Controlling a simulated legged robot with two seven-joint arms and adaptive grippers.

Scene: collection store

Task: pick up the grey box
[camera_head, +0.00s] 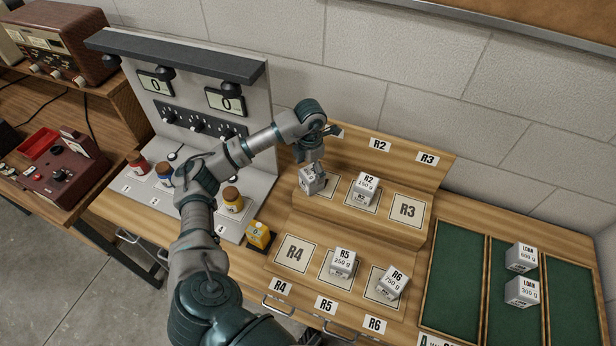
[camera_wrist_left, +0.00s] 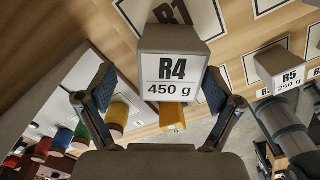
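A grey box labelled R4 450 g (camera_wrist_left: 172,75) is large in the left wrist view, in front of the R1 mark. In the head view this box (camera_head: 311,183) is at the left of the upper step, partly under my left gripper (camera_head: 313,164). In the left wrist view my left gripper (camera_wrist_left: 160,92) is open, one finger to each side of the box. A gap shows at the left finger; the right finger looks close to the box edge, and I cannot tell whether it touches. My right gripper is not in view.
Similar boxes stand close by: R2 (camera_head: 366,186), R5 (camera_head: 342,262) and R6 (camera_head: 393,283). The R3 (camera_head: 407,209) and R4 (camera_head: 294,253) places are bare. LOAN boxes (camera_head: 521,257) sit on green trays (camera_head: 455,265) at right. A yellow box (camera_head: 260,236) is near my arm.

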